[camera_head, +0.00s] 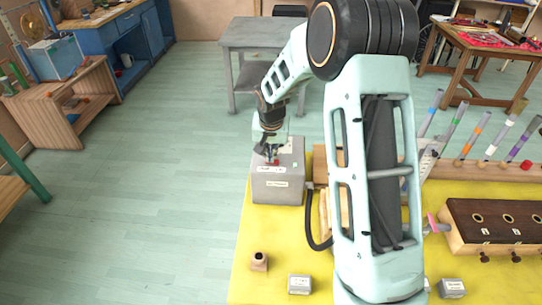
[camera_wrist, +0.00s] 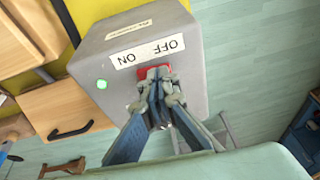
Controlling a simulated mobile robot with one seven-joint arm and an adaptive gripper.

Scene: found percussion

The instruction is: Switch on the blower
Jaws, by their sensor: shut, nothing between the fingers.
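The blower (camera_head: 290,194) is a grey box at the yellow table's far left edge in the head view. In the wrist view, its grey casing (camera_wrist: 100,45) carries a white OFF/ON label (camera_wrist: 147,51), seen upside down. A red switch (camera_wrist: 148,71) sits beside the label, partly hidden by my fingers. A round green lamp (camera_wrist: 102,84) on the casing looks lit. My gripper (camera_wrist: 157,80) is shut and empty, its fingertips at the red switch, apparently touching it. In the head view my gripper (camera_head: 269,154) is over the box's top.
A dark hose (camera_head: 312,225) runs along the box's right side. A wooden chest with holes (camera_head: 490,235) is at right. Open floor lies left.

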